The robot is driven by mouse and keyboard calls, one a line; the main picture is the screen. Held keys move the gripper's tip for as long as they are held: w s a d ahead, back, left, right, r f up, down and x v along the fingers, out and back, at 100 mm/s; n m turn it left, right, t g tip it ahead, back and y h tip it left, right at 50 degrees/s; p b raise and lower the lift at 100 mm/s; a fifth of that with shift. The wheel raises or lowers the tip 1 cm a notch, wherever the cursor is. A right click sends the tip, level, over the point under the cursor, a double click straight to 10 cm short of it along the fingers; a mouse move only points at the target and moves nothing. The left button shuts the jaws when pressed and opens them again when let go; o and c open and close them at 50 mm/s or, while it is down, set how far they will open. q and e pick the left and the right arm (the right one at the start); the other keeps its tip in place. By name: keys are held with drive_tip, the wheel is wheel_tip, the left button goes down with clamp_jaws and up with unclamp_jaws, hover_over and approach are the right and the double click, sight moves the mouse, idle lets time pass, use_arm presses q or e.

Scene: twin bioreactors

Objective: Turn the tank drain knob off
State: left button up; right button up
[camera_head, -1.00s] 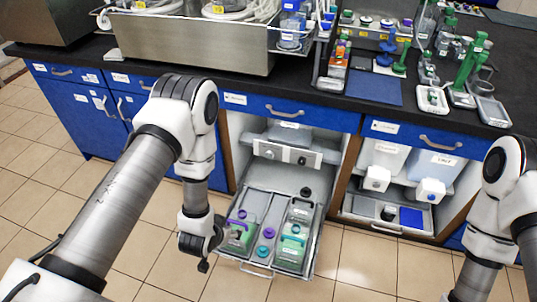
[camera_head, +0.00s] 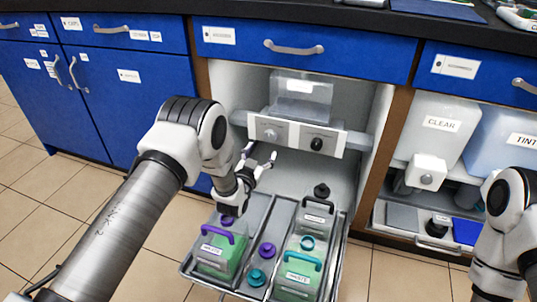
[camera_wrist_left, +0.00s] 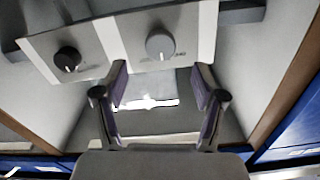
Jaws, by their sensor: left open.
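A white panel (camera_head: 296,135) spans the cabinet under a clear tank (camera_head: 301,95). It carries a grey knob (camera_head: 270,133) on the left and a black knob (camera_head: 316,144) on the right. I cannot read which is the drain knob. The wrist view is upside down; it shows the grey knob (camera_wrist_left: 160,44) in line with the gap between my fingers and the black knob (camera_wrist_left: 68,58) to the left. My left gripper (camera_head: 260,160) is open and empty, just below the grey knob and apart from it. My right gripper is outside the picture.
A pulled-out tray (camera_head: 187,268) below holds green containers (camera_head: 217,250) with purple and teal handles. The cabinet's side wall (camera_head: 378,125) bounds the right. Tanks labelled CLEAR (camera_head: 437,130) and TINT (camera_head: 510,140) stand beyond it, with a white spigot (camera_head: 427,172).

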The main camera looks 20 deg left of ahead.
sight(269, 138)
use_arm(q)
drive_tip(key=w+b, duration=0.3)
drive_tip(key=w, duration=0.4)
drive_tip(key=shift+d, duration=0.1)
drive_tip(key=shift+w, duration=0.2)
drive_tip(key=shift+r, duration=0.1)
drive_tip(key=c, duration=1.1)
